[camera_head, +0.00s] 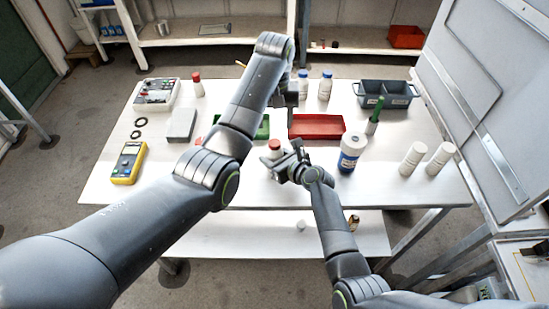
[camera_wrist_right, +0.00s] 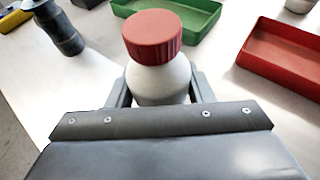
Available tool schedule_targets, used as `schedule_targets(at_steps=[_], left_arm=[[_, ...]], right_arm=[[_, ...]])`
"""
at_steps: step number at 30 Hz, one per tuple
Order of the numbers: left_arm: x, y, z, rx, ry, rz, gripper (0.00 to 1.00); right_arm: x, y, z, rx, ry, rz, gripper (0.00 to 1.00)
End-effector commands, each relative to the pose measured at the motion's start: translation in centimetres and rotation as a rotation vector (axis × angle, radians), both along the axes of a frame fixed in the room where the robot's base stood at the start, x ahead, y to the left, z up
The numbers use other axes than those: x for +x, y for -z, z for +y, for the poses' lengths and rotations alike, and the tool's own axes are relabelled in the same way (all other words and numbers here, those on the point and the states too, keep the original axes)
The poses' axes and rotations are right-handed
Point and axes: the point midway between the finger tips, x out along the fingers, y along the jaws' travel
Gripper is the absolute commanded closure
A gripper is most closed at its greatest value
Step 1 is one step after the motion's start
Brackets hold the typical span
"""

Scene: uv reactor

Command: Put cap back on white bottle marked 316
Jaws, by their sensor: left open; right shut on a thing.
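A white bottle (camera_wrist_right: 160,82) stands between the fingers of my right gripper (camera_head: 282,162), which is shut on its body. A ribbed red cap (camera_wrist_right: 152,35) sits on top of this bottle and looks slightly tilted; I cannot tell whether it is screwed down. The red cap also shows in the head view (camera_head: 275,145). No 316 marking is readable in either view. My left gripper (camera_head: 287,98) is open, farther back over the table, away from this bottle. Its fingers are partly hidden by my own arm.
A green tray (camera_wrist_right: 192,22) and a red tray (camera_head: 316,126) lie behind the bottle. A yellow multimeter (camera_head: 128,162) lies left. Blue-capped bottles (camera_head: 326,87) stand at the back.

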Motion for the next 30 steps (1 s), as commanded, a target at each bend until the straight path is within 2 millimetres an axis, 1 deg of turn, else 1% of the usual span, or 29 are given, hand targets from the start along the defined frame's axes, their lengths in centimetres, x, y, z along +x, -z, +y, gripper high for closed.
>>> schedule_targets(at_steps=[6,7,12,23,26,30], left_arm=[[0.0,0.0,0.0,0.0,0.0,0.0,0.45],[0.0,0.0,0.0,0.0,0.0,0.0,0.45],[0.0,0.0,0.0,0.0,0.0,0.001,0.45],[0.0,-0.1,0.0,0.0,0.0,0.001,0.45],[0.0,-0.2,0.0,0.0,0.0,0.001,0.45],[0.0,-0.6,0.0,0.0,0.0,0.001,0.45]], right_arm=[[0.0,0.0,0.0,0.0,0.0,0.0,1.0],[0.0,0.0,0.0,0.0,0.0,0.0,0.5],[0.0,0.0,0.0,0.0,0.0,0.0,0.28],[-0.2,-0.1,-0.2,0.001,0.0,0.001,0.27],[-0.7,-0.4,-0.6,0.0,0.001,-0.001,0.27],[-2.0,-1.1,-1.6,-0.001,0.002,0.0,0.27]])
